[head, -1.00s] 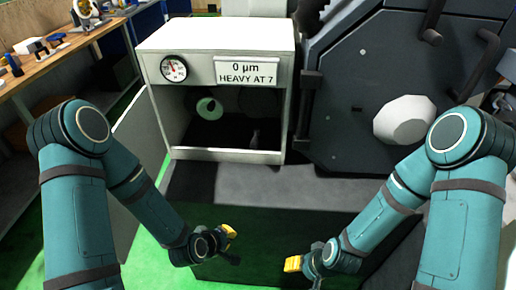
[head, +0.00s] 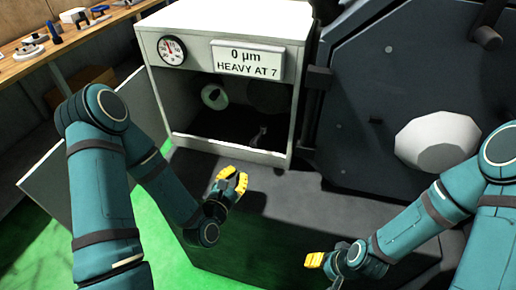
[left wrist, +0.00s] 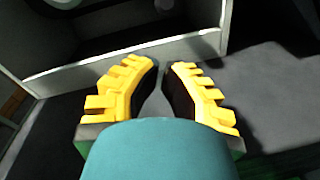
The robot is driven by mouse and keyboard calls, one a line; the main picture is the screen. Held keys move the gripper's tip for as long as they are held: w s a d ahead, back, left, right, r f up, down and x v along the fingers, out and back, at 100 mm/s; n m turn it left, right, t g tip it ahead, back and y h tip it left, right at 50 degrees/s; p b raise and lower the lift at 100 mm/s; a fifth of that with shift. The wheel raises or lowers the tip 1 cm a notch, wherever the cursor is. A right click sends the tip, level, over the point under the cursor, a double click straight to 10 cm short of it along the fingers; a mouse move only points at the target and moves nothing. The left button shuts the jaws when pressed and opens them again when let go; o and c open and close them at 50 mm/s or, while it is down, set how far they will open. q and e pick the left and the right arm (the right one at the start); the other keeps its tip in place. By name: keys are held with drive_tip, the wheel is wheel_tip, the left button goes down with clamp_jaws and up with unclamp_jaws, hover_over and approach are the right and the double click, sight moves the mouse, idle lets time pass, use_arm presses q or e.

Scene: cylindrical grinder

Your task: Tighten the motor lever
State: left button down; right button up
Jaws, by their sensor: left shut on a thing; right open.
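The open white cabinet (head: 155,110) stands ahead of me. Inside it, a small grey upright part, which looks like the motor lever (head: 262,137), stands on the dark floor toward the right. My left gripper (head: 234,175) is in front of the cabinet's lower sill, outside the opening and apart from the lever. In the left wrist view its yellow fingers (left wrist: 165,68) are close together around a narrow grey shape (left wrist: 153,105) that I cannot identify. My right gripper (head: 314,260) is open, low in front of the machine; its fingertips are only partly visible.
A green-white pulley (head: 214,96) is inside the cabinet at left. A dial gauge (head: 172,51) and a sign reading "0 µm HEAVY AT 7" (head: 248,60) are on its front. The open door panel (head: 95,130) stands left, behind my left arm. A dark machine guard (head: 380,130) rises right.

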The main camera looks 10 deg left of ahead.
sight(259, 138)
use_arm(q)
drive_tip(key=shift+w+r+n+t, duration=0.15)
drive_tip(key=shift+r+n+t, duration=0.15)
drive_tip(key=shift+n, duration=0.2)
drive_tip(key=shift+a, duration=0.1)
drive_tip(key=shift+w+f+b, duration=0.1)
drive_tip(key=shift+f+b, duration=0.1)
drive_tip(key=shift+b, duration=0.35)
drive_tip(key=w+b, duration=0.2)
drive_tip(key=b, duration=0.4)
drive_tip(key=shift+w+d+f+b, duration=0.1)
drive_tip(key=shift+d+b, duration=0.1)
drive_tip(key=shift+b, duration=0.2)
drive_tip(key=w, duration=0.5)
drive_tip(key=shift+w+d, duration=0.3)
drive_tip(key=shift+w, duration=0.05)
drive_tip(key=shift+w+d, duration=0.1)
drive_tip(key=shift+w, duration=0.8)
